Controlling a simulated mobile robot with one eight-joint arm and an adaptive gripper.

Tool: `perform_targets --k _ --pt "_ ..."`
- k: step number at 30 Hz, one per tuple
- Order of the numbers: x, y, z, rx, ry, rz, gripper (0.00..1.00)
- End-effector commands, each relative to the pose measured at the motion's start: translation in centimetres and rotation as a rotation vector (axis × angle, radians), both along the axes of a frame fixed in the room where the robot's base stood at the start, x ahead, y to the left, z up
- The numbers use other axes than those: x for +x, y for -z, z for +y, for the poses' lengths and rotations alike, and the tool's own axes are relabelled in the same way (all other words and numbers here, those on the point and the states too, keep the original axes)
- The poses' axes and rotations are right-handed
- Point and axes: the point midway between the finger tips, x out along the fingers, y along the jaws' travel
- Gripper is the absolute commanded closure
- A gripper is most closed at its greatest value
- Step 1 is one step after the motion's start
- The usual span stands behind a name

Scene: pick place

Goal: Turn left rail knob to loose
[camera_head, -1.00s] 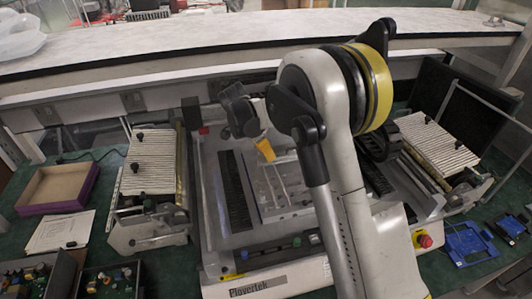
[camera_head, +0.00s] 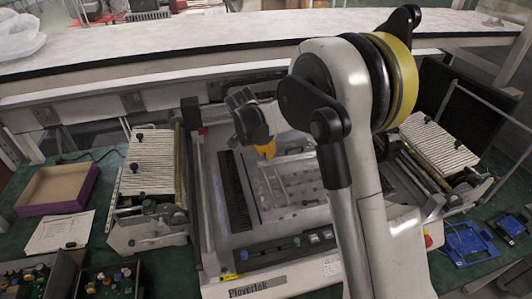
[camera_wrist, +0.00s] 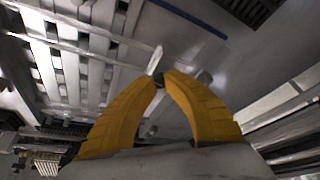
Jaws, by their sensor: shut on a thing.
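My gripper's two yellow fingers (camera_wrist: 160,78) are closed together at their tips in the wrist view, around a small dark round piece (camera_wrist: 159,81) that looks like a knob. The fingers cover most of it, and I cannot tell which way it is turned. In the head view my gripper (camera_head: 265,152) points down inside the open machine (camera_head: 209,215), towards its left side. My own wrist and arm hide the spot between the fingers there, so the left rail knob cannot be made out in that view.
Blue and green knobs (camera_head: 270,246) sit on the machine's front panel. A ribbed feeder unit (camera_head: 152,165) stands to the left and another (camera_head: 440,145) to the right. A cardboard tray (camera_head: 60,187) and circuit boards (camera_head: 105,283) lie at the left. A shelf edge runs behind.

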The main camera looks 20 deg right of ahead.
Motion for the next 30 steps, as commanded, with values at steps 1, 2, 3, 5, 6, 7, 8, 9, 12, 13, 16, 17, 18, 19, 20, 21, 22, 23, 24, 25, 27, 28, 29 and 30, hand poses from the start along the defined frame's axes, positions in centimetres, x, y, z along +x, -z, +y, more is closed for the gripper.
perform_targets --k 1,2,3,5,6,7,8,9,12,13,16,17,18,19,20,21,22,23,24,25,27,28,29,30 --pt "-0.14 0.10 0.01 0.003 -0.040 0.001 1.00" --pt "-0.14 0.10 0.00 0.002 -0.069 0.001 1.00" --pt "-0.19 0.10 -0.03 0.002 -0.107 0.002 1.00" --pt "-0.20 0.11 -0.08 0.002 -0.164 0.001 1.00" --pt "-0.22 0.12 -0.11 0.002 -0.202 0.002 1.00" --pt "-0.21 0.12 -0.10 0.003 -0.231 0.001 1.00" --pt "-0.22 0.12 -0.09 0.003 -0.259 0.001 1.00" --pt "-0.25 0.10 -0.12 0.002 -0.297 0.001 1.00" --pt "-0.27 0.11 -0.18 0.002 -0.392 0.002 1.00" --pt "-0.27 0.12 -0.19 0.002 -0.420 0.001 1.00" --pt "-0.30 0.13 -0.22 0.003 -0.514 0.001 1.00" --pt "-0.29 0.11 -0.22 0.002 -0.543 0.001 1.00" --pt "-0.29 0.10 -0.26 0.003 -0.581 0.000 1.00" --pt "-0.30 0.11 -0.28 0.003 -0.609 0.000 1.00" --pt "-0.32 0.11 -0.33 0.002 -0.637 0.001 1.00" --pt "-0.31 0.12 -0.32 0.003 -0.675 0.001 1.00" --pt "-0.30 0.11 -0.33 0.002 -0.704 0.001 1.00" --pt "-0.29 0.11 -0.32 0.002 -0.732 0.000 1.00" --pt "-0.28 0.10 -0.37 0.002 -0.769 0.001 1.00" --pt "-0.28 0.11 -0.40 0.003 -0.798 0.000 1.00" --pt "-0.29 0.11 -0.42 0.003 -0.865 0.001 1.00" --pt "-0.29 0.11 -0.43 0.003 -0.893 0.000 1.00" --pt "-0.29 0.10 -0.44 0.003 -0.922 0.001 1.00" --pt "-0.29 0.11 -0.49 0.002 -0.960 0.001 1.00"
